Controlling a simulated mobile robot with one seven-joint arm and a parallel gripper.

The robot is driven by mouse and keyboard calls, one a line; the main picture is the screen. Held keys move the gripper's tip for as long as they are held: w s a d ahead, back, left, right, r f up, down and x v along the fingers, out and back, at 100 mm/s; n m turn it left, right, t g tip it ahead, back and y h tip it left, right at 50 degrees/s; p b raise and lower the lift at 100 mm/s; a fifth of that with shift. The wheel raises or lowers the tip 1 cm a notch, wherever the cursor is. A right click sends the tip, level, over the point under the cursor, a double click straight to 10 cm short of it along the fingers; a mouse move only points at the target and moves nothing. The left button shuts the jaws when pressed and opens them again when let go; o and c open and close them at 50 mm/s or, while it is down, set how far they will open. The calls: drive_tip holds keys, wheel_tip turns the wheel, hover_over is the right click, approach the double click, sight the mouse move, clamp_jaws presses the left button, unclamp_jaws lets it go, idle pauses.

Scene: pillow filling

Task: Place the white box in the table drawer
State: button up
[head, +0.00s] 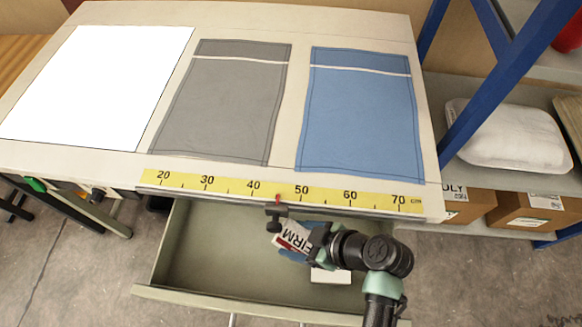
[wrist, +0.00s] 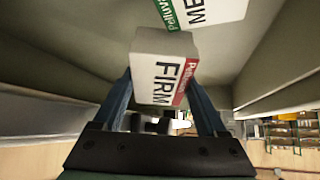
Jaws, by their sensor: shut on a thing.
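My gripper (head: 306,241) is shut on a white box (head: 291,236) marked FIRM with a red panel. In the wrist view the held white box (wrist: 163,68) sits between the two blue fingers and is tilted. The table drawer (head: 180,292) is pulled open below the table's front edge, and my gripper is over its right half. A second white box (head: 331,276) lies in the drawer, partly hidden by my gripper. It shows in the wrist view with a green panel (wrist: 205,10), beyond the held box. Whether the held box touches the drawer floor I cannot tell.
The table (head: 290,180) carries a white sheet (head: 95,85), a grey pillow cover (head: 223,105) and a blue one (head: 360,115). A yellow ruler (head: 230,187) runs along its front edge above the drawer. The drawer's left half is empty. A shelf with a white pillow (head: 515,137) and cartons (head: 535,211) stands right.

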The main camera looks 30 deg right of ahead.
sight(291, 241)
drive_tip(key=shift+w+a+f, duration=0.15)
drive_tip(key=shift+w+f, duration=0.05)
drive_tip(key=shift+f, duration=0.45)
drive_tip(key=shift+w+a+r+g+h+p, duration=0.15)
drive_tip(key=shift+w+r+g+h+p, duration=0.1)
drive_tip(key=shift+g+h+p, duration=0.3)
drive_tip(key=shift+w+a+g+h+p, duration=0.15)
drive_tip(key=shift+g+h+p, duration=0.15)
drive_tip(key=shift+g+p, duration=0.25)
drive_tip(key=shift+w+a+g+h+p, duration=0.15)
drive_tip(key=shift+g+h+p, duration=0.15)
drive_tip(key=shift+g, duration=0.3)
drive_tip(key=shift+s+d+f+b, duration=0.1)
drive_tip(key=shift+f+b, duration=0.1)
drive_tip(key=shift+f, duration=0.6)
drive_tip(key=shift+d+f+b, duration=0.1)
drive_tip(key=shift+f+b, duration=0.05)
drive_tip(key=shift+f, duration=0.65)
drive_tip(key=shift+f, duration=0.1)
drive_tip(key=o, duration=1.1)
drive_tip(key=shift+o, duration=0.2)
drive_tip(key=p+v, duration=0.1)
drive_tip(key=v, duration=1.1)
drive_tip(key=shift+p, duration=0.35)
